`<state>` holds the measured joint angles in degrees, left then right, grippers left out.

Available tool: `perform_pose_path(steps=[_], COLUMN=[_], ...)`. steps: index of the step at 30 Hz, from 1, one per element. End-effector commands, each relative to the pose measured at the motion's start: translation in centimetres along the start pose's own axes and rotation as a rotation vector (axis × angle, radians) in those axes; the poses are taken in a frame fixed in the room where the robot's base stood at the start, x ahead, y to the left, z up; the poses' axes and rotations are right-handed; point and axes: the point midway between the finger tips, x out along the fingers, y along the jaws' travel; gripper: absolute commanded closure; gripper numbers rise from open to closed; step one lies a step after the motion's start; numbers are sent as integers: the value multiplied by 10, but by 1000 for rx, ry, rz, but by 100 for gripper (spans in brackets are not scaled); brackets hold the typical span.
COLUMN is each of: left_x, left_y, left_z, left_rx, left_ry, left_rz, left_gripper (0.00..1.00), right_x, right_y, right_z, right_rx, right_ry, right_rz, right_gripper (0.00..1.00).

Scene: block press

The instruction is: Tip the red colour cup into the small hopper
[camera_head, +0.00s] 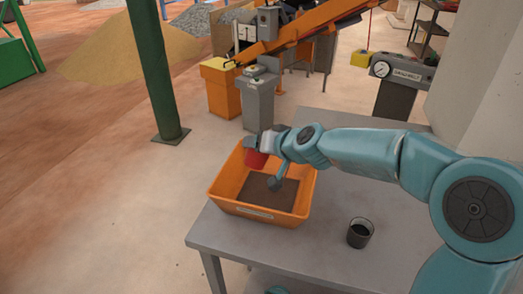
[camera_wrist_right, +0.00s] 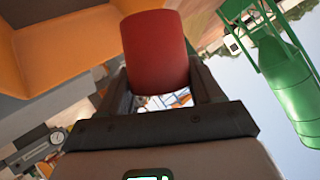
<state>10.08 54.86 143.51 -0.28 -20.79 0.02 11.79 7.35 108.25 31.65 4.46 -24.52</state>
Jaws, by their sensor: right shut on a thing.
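My right gripper (camera_head: 266,142) is over the far part of the orange hopper (camera_head: 222,197) on the table. It is shut on the red cup (camera_head: 256,159), which hangs above the hopper's far side. In the right wrist view the red cup (camera_wrist_right: 157,50) sits between both fingers, and the scene around it looks turned over, so the cup seems tipped. Its mouth and contents are hidden, and no falling stream shows. Brown material (camera_head: 258,193) covers the hopper's floor. My left gripper is not in view.
A dark cup (camera_head: 360,233) stands on the grey table (camera_head: 325,210), right of the hopper. Behind the table are a green post (camera_head: 155,70), a grey pedestal (camera_head: 258,100) and an orange conveyor (camera_head: 310,28). A dial gauge (camera_head: 383,69) stands at the back right.

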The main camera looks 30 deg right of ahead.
Motion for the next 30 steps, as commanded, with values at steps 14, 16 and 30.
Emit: perform_pose_path(steps=[14,16,30], left_x=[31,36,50], left_y=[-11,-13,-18], left_z=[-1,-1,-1], left_rx=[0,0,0], left_ry=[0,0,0], left_rz=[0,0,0], left_gripper=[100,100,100], right_x=[17,19,29], right_y=[24,28,45], right_z=[12,14,18], right_rx=[479,553,986], right_ry=[-209,-243,-440], right_rz=[-199,-229,-412], right_gripper=[78,78,78])
